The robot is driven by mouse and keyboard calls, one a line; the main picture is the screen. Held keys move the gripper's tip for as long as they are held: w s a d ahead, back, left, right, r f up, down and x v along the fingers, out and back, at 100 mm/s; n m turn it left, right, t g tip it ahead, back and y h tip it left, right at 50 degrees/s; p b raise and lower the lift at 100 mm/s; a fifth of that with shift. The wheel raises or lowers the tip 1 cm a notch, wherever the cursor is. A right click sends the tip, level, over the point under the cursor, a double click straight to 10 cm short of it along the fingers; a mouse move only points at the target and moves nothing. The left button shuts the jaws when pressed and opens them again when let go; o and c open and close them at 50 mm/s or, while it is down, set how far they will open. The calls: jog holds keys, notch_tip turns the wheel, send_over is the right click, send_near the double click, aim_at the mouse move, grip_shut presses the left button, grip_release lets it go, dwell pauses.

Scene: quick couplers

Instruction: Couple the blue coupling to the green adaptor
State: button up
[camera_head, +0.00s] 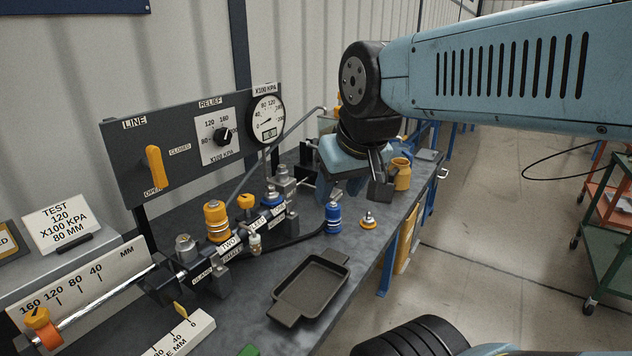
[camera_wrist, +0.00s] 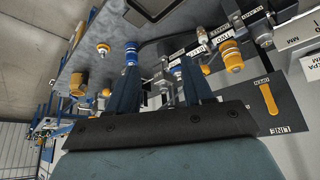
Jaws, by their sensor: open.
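The blue coupling (camera_head: 333,218) stands upright on the bench, right of the valve block, as a blue cylinder with a pale band. It also shows in the wrist view (camera_wrist: 131,52), just beyond the tip of the left finger. My gripper (camera_head: 342,190) is open above and close to the coupling in the head view. In the wrist view its two blue fingers (camera_wrist: 160,70) are apart, with no object held between them. I cannot clearly make out the green adaptor. A green piece (camera_head: 249,350) is cut off at the bottom edge of the head view.
A dark tray (camera_head: 311,288) lies in front of the coupling. A small brass-coloured fitting (camera_head: 368,220) and a yellow cup (camera_head: 402,174) stand to the right, near the bench edge. The valve block (camera_head: 228,247) with a yellow coupling (camera_head: 217,221) and hoses is to the left.

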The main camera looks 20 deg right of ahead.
jog(key=shift+o, duration=0.7)
jog(key=shift+w+d, duration=0.15)
jog(key=shift+w, duration=0.15)
jog(key=o, duration=0.4)
jog(key=w+n, duration=0.1)
jog(key=w+d+n, duration=0.1)
jog(key=w+n, duration=0.1)
jog(key=w+n+h, duration=0.1)
jog(key=w+n, duration=0.1)
jog(key=shift+d+f+g, duration=0.3)
jog(key=shift+d+f, duration=0.1)
jog(key=n+g+h, duration=0.2)
jog(key=n, duration=2)
send_near(333, 206)
jog(key=x, duration=1.3)
jog(key=shift+w, duration=0.1)
jog(key=shift+c, duration=0.4)
